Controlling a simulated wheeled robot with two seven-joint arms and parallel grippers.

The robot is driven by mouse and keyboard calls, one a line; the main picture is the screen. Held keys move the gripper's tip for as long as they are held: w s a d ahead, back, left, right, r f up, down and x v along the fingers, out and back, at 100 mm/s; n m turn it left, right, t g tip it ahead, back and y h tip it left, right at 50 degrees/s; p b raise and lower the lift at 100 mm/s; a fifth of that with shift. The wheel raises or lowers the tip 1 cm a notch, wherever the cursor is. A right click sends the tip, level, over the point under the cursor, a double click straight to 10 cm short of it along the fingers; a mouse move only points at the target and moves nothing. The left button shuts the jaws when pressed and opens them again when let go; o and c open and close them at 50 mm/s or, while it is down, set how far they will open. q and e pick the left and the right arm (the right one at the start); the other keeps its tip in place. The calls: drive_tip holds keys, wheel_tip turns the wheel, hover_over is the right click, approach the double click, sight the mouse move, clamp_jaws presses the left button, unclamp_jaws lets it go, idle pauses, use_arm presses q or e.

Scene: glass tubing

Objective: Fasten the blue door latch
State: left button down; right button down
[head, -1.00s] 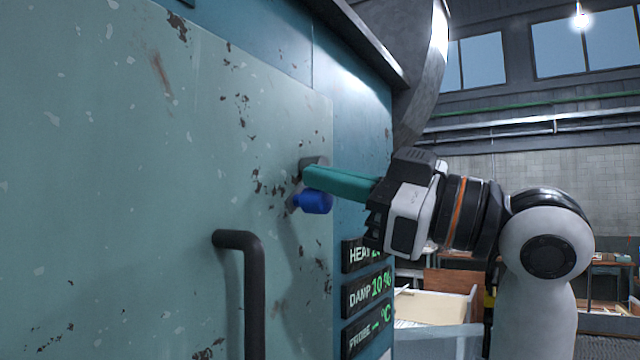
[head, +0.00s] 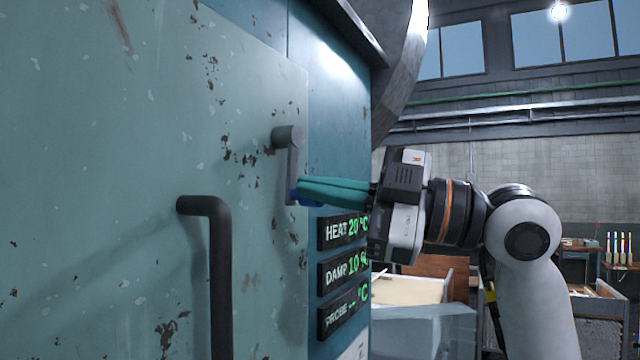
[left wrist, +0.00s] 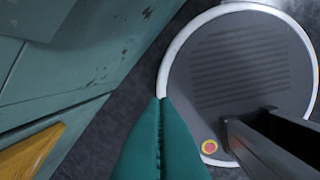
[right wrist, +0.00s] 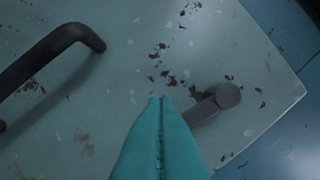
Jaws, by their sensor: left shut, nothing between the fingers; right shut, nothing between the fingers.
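The latch has a grey round pivot (head: 287,137) on the pale green door (head: 130,150), near the door's right edge. Its grey lever (head: 292,172) hangs down from the pivot. The blue knob (head: 294,197) at its lower end is mostly hidden behind my right gripper's fingers. My right gripper (head: 301,190) is shut and empty, its teal fingertips at the knob; contact cannot be told. In the right wrist view the latch pivot (right wrist: 228,96) is right of the fingertips (right wrist: 161,100), which hide the lever's end. My left gripper (left wrist: 162,102) is shut and empty, away from the latch.
A black door handle (head: 215,260) stands out left of the latch. Display panels (head: 343,262) are on the teal frame below right. The left wrist view shows a round grey base with a white rim (left wrist: 250,60) on the floor.

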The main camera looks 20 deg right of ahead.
drive_tip(key=shift+w+d+f, duration=0.15)
drive_tip(key=shift+w+d, duration=0.15)
idle(0.6)
